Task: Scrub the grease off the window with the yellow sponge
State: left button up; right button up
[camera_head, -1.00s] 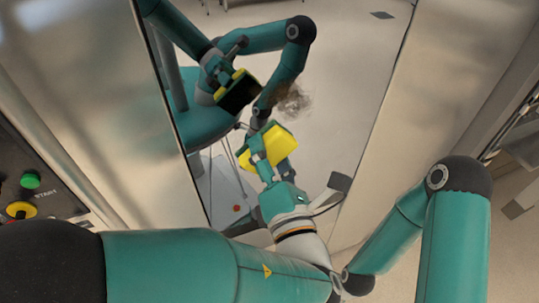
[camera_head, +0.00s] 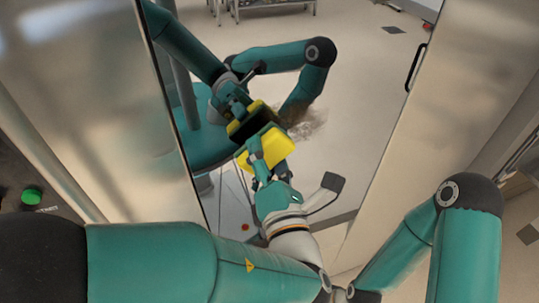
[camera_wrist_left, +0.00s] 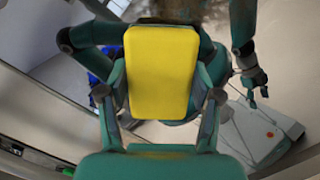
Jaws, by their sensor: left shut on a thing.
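My left gripper (camera_head: 262,165) is shut on the yellow sponge (camera_head: 268,149), in front of the window (camera_head: 365,110). The sponge's yellow face fills the middle of the left wrist view (camera_wrist_left: 160,70), between the two fingers. The window's glass mirrors my arms and the sponge, whose far side looks black there. The brown grease smear (camera_head: 308,124) is on the glass, up and right of the sponge. The sponge is close to the glass; I cannot tell whether it touches. My right gripper itself is not in view; a gripper-like shape at the right of the left wrist view appears to be a reflection.
Brushed metal panels stand left (camera_head: 85,95) and right (camera_head: 455,95) of the window. A black handle (camera_head: 416,67) shows at upper right. A green button (camera_head: 32,195) is on the control panel at far left.

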pick_arm(q)
jog(key=shift+x, duration=1)
dwell(0.3)
jog(key=shift+f, duration=0.1)
